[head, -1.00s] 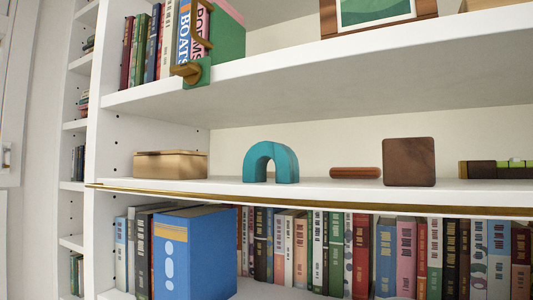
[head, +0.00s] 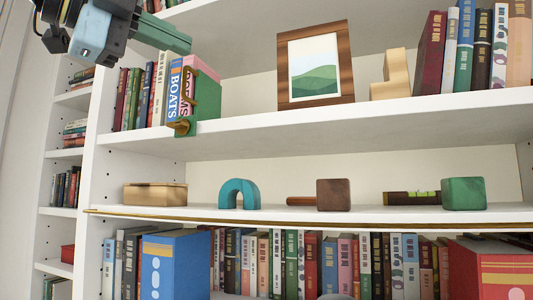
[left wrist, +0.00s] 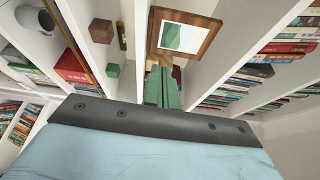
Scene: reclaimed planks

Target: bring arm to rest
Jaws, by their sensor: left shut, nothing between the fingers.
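My left gripper (head: 168,38) comes in at the top left of the head view, in front of the upper shelf. Its green fingers are shut together with nothing between them. In the left wrist view the shut fingers (left wrist: 162,88) point toward the shelves, with the framed picture (left wrist: 183,35) beyond them. My right gripper is not in view.
White shelves hold rows of books (head: 446,50), a picture frame (head: 344,68), a teal arch (head: 252,190), a wooden box (head: 155,194), a brown block (head: 333,194) and a green block (head: 463,194). A brass rail (head: 300,219) runs along the middle shelf's front edge.

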